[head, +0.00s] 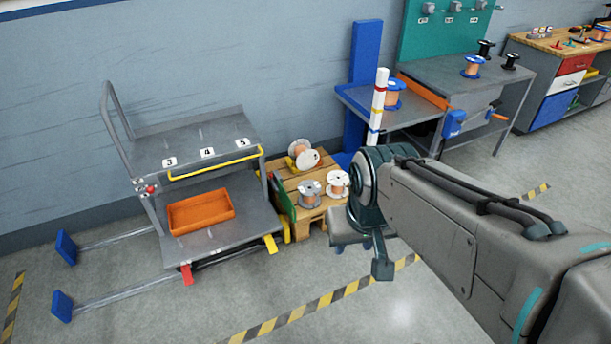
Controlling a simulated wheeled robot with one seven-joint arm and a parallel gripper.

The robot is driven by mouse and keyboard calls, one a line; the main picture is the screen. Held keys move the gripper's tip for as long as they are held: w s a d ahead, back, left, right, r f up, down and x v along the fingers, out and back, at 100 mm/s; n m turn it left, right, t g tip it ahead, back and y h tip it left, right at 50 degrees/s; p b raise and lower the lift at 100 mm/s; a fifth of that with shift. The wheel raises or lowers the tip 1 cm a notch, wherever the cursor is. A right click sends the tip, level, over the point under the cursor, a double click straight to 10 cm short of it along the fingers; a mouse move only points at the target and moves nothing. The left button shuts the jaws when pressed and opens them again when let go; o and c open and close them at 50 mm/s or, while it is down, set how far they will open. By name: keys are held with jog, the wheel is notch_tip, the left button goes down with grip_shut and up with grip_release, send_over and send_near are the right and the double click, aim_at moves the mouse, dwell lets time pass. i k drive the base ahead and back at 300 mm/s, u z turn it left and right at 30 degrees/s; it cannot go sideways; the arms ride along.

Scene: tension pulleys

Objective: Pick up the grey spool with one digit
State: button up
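A grey spool (309,193) wound with copper wire stands on the wooden pallet (283,174), at its front left. Its flange looks plain at this size; no number can be read on it. A white spool (337,183) with copper wire stands just right of it, and another white-flanged spool (303,155) lies tilted behind. My gripper (376,262) hangs at the end of my arm, right of and in front of the pallet, apart from the spools. Its fingers are seen at a poor angle, so its opening is unclear. Nothing is seen held in it.
A grey cart (190,150) with numbered slots 3, 4, 5 and an orange tray (200,212) stands left of the pallet. A striped post (378,105) and blue column (365,60) rise behind. A workbench (460,85) stands right. The front floor is clear.

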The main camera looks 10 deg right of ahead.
aim_at(309, 190)
jog(key=z, duration=0.6)
jog(key=i, duration=0.7)
jog(key=z, duration=0.9)
jog(key=i, duration=0.95)
jog(key=u, duration=0.75)
jog(key=i, duration=0.9)
jog(key=u, duration=0.9)
